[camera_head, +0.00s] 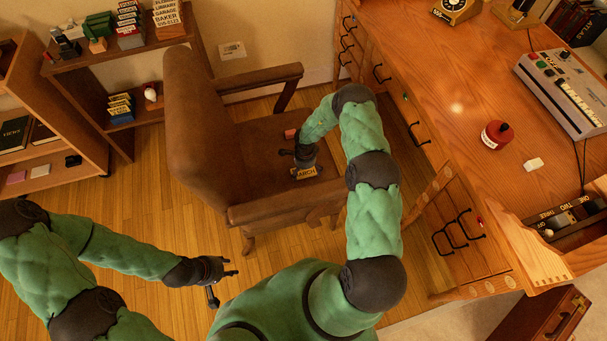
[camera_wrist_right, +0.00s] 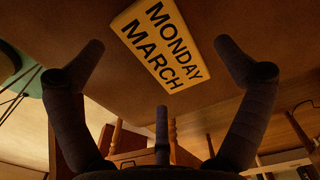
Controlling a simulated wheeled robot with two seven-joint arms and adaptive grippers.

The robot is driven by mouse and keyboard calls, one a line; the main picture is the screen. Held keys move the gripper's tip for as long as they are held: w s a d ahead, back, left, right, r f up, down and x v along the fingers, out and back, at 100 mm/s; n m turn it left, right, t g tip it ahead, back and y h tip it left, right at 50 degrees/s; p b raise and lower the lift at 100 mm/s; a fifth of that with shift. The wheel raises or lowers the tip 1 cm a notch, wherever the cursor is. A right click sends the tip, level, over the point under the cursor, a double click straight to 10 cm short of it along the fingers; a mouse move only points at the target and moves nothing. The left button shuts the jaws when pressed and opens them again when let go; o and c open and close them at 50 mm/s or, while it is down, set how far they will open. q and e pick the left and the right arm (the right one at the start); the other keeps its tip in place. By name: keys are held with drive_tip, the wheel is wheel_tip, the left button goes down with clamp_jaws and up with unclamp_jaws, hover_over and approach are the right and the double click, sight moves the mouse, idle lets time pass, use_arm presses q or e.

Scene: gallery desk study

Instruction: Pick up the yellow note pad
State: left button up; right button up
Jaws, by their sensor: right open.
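The yellow note pad (camera_head: 306,173), printed in black, lies on the seat of the brown armchair (camera_head: 262,135). My right gripper (camera_head: 298,154) is at the seat right beside it and partly covers it in the head view. In the right wrist view the pad (camera_wrist_right: 162,44) reads "MONDAY MARCH" and lies tilted beyond and between the spread fingers. The right gripper is open and empty; contact with the pad cannot be told. My left gripper (camera_head: 222,280) is open and empty over the floor, left of and below the chair.
A small red object (camera_head: 290,133) lies on the seat near my right gripper. The chair's armrest (camera_head: 290,207) and back (camera_head: 190,115) border the seat. The wooden desk (camera_head: 455,110) stands right, holding a red bottle (camera_head: 497,135) and a grey machine (camera_head: 565,90). Shelves stand left.

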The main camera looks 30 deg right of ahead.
drive_tip(key=shift+f, duration=0.7)
drive_tip(key=shift+c, duration=0.3)
drive_tip(key=c, duration=1.1)
drive_tip(key=shift+r, duration=0.15)
